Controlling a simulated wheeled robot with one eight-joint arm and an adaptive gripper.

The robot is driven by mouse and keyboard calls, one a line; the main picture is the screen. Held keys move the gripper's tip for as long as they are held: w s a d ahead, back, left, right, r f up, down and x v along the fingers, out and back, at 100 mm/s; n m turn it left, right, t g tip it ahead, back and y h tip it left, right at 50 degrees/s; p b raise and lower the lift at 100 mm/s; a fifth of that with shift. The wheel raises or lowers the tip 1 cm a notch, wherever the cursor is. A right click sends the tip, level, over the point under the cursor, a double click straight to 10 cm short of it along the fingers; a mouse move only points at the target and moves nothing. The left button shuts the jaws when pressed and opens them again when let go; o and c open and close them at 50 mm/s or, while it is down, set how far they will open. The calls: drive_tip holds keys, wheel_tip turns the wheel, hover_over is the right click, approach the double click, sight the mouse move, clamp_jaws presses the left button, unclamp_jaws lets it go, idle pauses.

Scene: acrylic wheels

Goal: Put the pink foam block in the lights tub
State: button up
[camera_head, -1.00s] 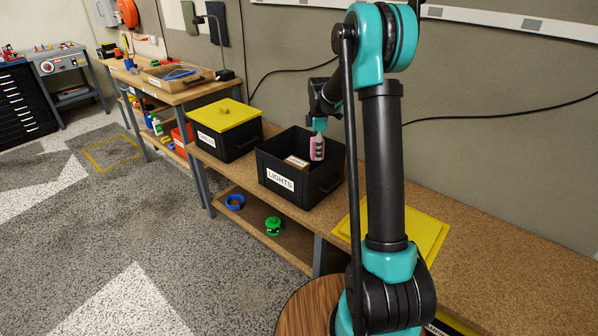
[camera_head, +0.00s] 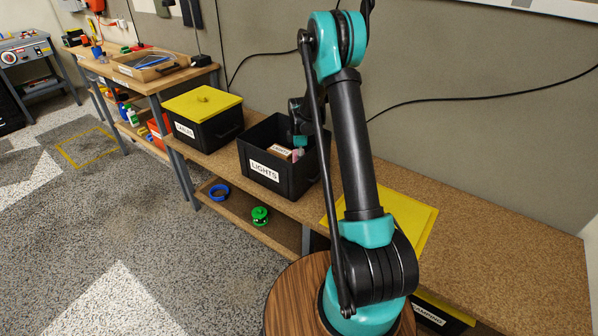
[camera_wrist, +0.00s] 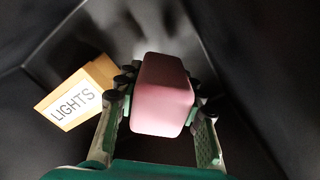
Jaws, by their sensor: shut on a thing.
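The lights tub (camera_head: 290,187) is an open black box with a white LIGHTS label, standing on the cork-topped bench. My gripper (camera_head: 299,146) reaches down into it, partly hidden by my own arm. In the wrist view my gripper (camera_wrist: 158,105) is shut on the pink foam block (camera_wrist: 162,92), with a finger on each side. The block (camera_head: 297,155) shows only a little in the head view. Dark tub walls surround it in the wrist view. I cannot tell whether the block touches the tub floor.
Inside the tub lies a small tan box (camera_wrist: 80,97) labelled LIGHTS, left of the block. A black tub with a yellow lid (camera_head: 203,105) stands to the left. A yellow lid (camera_head: 412,219) lies on the bench to the right. The bench's right end is clear.

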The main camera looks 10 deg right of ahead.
drive_tip(key=shift+f, duration=2.65)
drive_tip(key=o, duration=0.7)
drive_tip(key=shift+f, duration=0.1)
drive_tip(key=shift+o, duration=0.2)
wheel_tip(320, 180, up, 12)
drive_tip(key=shift+r, duration=0.15)
